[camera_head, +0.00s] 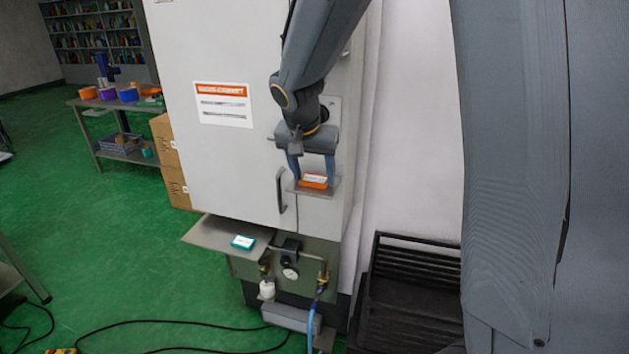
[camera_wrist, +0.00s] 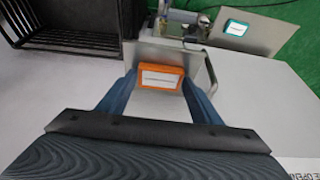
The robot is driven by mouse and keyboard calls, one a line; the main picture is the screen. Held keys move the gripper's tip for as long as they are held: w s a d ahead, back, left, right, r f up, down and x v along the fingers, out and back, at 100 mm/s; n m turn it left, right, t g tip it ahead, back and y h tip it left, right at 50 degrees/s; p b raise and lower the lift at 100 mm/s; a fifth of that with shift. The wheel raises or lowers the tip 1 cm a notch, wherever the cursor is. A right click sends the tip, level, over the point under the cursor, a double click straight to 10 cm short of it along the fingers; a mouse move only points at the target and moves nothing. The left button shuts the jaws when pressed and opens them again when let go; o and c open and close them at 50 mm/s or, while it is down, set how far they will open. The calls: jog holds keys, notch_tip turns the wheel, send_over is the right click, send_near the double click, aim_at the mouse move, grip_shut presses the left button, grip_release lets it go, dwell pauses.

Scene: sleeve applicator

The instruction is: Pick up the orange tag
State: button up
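The orange tag (camera_head: 313,181) with a white label lies on a small grey shelf (camera_head: 328,189) on the front of the tall pale cabinet. It also shows in the wrist view (camera_wrist: 161,78). My gripper (camera_head: 312,182) is above the shelf, pointing down, with one blue finger on each side of the tag. Whether the fingertips touch the shelf I cannot tell.
A cabinet handle (camera_head: 281,191) stands close left of the shelf. A teal tag (camera_head: 243,242) lies on a lower grey plate (camera_head: 208,234). Below are a gauge (camera_head: 290,273) and pipes. A black slatted rack (camera_head: 405,280) stands at the lower right.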

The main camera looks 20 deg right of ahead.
jog(key=c, duration=0.6)
jog(key=shift+r+b, duration=0.15)
jog(key=shift+b, duration=0.15)
